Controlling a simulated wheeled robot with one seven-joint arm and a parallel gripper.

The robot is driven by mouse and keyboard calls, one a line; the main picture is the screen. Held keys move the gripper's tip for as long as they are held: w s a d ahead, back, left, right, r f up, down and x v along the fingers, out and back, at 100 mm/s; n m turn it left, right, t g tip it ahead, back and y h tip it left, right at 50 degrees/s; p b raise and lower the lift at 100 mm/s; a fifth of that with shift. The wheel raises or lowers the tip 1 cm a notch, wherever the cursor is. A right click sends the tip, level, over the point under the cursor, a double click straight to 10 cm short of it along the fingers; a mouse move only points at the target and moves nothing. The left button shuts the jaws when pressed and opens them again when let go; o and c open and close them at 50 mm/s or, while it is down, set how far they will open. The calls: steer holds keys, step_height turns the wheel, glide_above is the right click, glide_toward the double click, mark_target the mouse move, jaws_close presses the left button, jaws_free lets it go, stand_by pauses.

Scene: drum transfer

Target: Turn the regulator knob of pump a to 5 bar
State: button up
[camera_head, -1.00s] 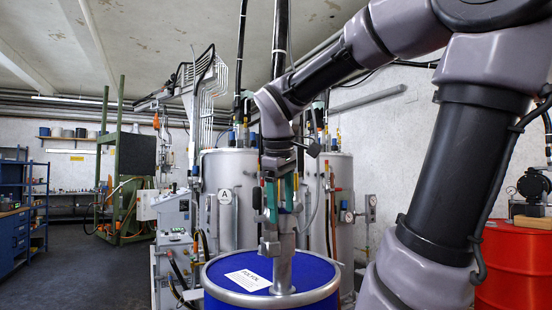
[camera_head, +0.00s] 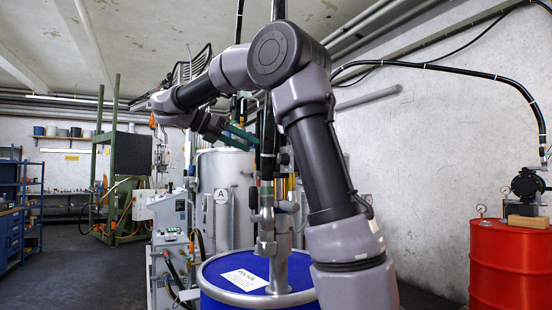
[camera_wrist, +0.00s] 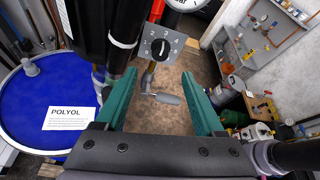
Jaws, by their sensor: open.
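In the wrist view a dark round regulator knob (camera_wrist: 160,48) sits on a grey plate with a number scale. Digits around 2, 3 and 4 show; the pointer setting is too small to tell. Part of a white gauge (camera_wrist: 186,4) shows above it. My gripper (camera_wrist: 158,75) is open and empty, its green fingers on either side below the knob, apart from it. In the head view my gripper (camera_head: 232,136) is in front of the tank, near the pump's upright pipe (camera_head: 266,220). The knob cannot be made out there.
A blue drum labelled POLYOL (camera_wrist: 25,105) stands at left of the wrist view; its lid (camera_head: 215,270) shows in the head view. Thick black hoses (camera_wrist: 120,20) run close to the left finger. A red drum (camera_head: 510,265) stands at right. A tank marked A (camera_head: 222,180) is behind.

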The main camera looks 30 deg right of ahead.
mark_target(278, 158)
steer(key=x, duration=1)
steer(key=shift+s+d+f, duration=0.1)
steer(key=shift+d, duration=0.15)
jaws_close()
